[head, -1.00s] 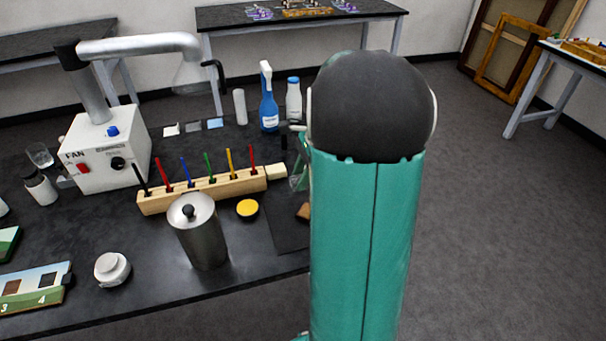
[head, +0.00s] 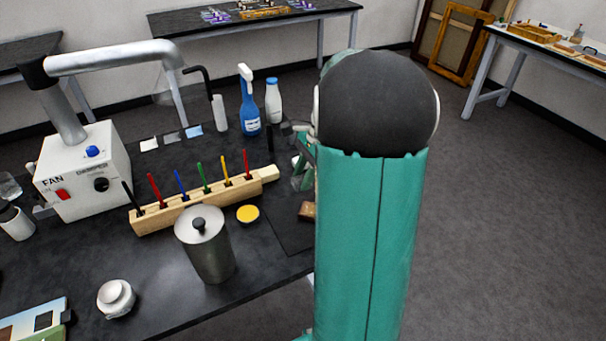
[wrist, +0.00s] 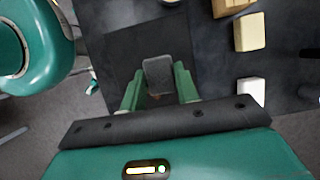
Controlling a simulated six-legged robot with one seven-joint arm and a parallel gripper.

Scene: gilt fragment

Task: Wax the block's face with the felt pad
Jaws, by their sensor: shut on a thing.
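My gripper (wrist: 159,88) is shut on a small grey pad (wrist: 158,73), which I take for the felt pad; it sits between the two green fingers in the wrist view. A brown block (head: 307,211) lies on a dark mat (head: 288,236) at the table's right side, partly hidden by my arm. A sliver of brown (wrist: 155,97) shows between the fingers, mostly hidden by the pad. I cannot tell whether the pad touches the block. A round tin of yellow wax (head: 248,214) stands left of the mat. In the head view my arm mostly hides my gripper.
A wooden rack (head: 200,201) of coloured sticks stands behind the wax. A blue spray bottle (head: 249,103) and white bottle (head: 273,100) stand behind. A fan box (head: 85,170) is left.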

